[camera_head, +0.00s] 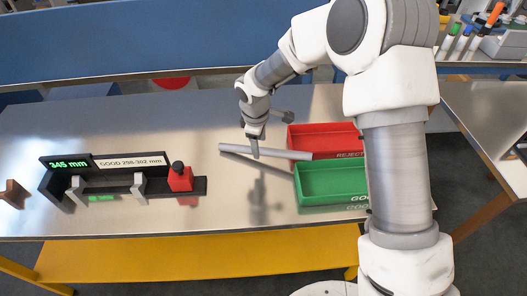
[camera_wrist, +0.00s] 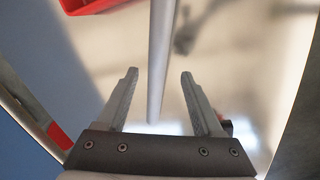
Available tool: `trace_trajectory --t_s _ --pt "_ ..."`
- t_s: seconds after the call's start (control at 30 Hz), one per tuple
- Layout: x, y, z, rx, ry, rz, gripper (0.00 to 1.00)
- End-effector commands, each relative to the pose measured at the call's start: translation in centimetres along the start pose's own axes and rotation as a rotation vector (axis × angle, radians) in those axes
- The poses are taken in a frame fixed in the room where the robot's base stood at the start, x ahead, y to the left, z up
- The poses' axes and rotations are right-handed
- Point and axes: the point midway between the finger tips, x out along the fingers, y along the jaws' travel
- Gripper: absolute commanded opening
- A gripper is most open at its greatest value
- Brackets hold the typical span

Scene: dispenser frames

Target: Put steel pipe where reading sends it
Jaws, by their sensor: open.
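The steel pipe (camera_head: 283,153) is a long grey rod lying slantwise at the left edge of the trays; its right end overlaps the red tray's near corner and looks raised above its shadow. I cannot tell whether it rests on the rim. My gripper (camera_head: 255,152) is over the pipe's middle. In the wrist view my gripper (camera_wrist: 159,75) is open, with the pipe (camera_wrist: 160,60) running between the fingers, apart from both. The gauge display (camera_head: 69,164) reads 345 mm; its label (camera_head: 130,161) says GOOD 298-302 mm. The red tray (camera_head: 322,128) is marked REJECT, the green tray (camera_head: 330,200) GOOD.
The gauge's dark base (camera_head: 155,190) carries grey supports and a red block (camera_head: 181,180) with a black knob. A brown wooden object (camera_head: 14,194) lies at the far left. The metal table (camera_head: 215,118) is clear behind the gauge. A blue panel stands beyond it.

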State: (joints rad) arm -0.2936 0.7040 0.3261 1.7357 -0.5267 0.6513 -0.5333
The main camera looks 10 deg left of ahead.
Motion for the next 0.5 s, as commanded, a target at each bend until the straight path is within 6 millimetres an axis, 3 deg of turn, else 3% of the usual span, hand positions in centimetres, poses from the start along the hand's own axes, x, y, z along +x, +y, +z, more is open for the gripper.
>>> trace_trajectory --t_s 0.3,0.5 --pt "3.9 0.3 -0.3 -0.001 -0.002 -0.003 0.68" --pt "5.2 0.4 -0.3 0.001 -0.001 -0.001 0.68"
